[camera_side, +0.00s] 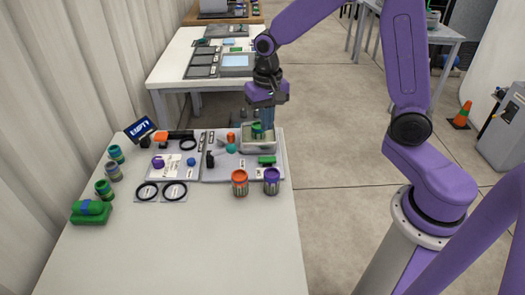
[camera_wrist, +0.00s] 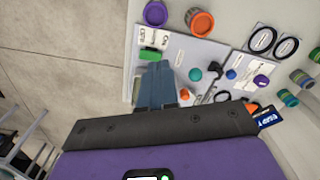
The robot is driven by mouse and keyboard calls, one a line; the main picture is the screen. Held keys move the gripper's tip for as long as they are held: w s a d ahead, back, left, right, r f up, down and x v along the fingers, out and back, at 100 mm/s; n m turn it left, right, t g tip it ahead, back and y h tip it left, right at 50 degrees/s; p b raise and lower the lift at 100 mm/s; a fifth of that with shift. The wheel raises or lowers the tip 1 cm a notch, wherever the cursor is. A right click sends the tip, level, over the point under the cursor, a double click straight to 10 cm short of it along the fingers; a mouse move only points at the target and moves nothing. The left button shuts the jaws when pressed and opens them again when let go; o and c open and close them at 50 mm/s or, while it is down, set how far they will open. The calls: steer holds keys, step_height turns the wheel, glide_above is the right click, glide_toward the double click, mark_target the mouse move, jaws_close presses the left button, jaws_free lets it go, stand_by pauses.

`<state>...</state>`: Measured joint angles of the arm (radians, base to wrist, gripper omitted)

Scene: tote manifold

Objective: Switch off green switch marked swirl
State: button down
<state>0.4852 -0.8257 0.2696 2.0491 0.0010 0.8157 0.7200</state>
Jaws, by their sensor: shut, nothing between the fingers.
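A green switch (camera_side: 267,159) sits at the front right of the grey panel (camera_side: 215,173). It also shows in the wrist view (camera_wrist: 150,54), just beyond my fingertips, beside small white labels that I cannot read clearly. I cannot make out a swirl mark on it. My gripper (camera_side: 267,122) points down over the grey tote (camera_side: 258,146) at the panel's back right, with its fingers shut and empty. In the wrist view the blue-grey fingers (camera_wrist: 157,70) hide part of the panel. A green and blue banded jar (camera_side: 257,130) is in the tote, partly behind the fingers.
An orange jar (camera_side: 240,183) and a purple jar (camera_side: 272,181) stand at the panel's front edge. Teal (camera_side: 231,148) and blue (camera_side: 191,162) knobs, a black lever (camera_side: 210,159) and black rings (camera_side: 174,191) lie to the left. The table's front is clear.

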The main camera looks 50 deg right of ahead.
mark_target(262, 159)
steer(key=w+d+f+m, duration=0.2)
steer(key=w+d+m, duration=0.2)
steer(key=w, duration=0.1)
steer(key=shift+w+d+f+m, duration=0.3)
steer(key=shift+w, duration=0.05)
steer(key=shift+f, duration=0.1)
step_height(262, 159, down, 14)
steer(key=shift+r, duration=0.1)
stand_by(0.5)
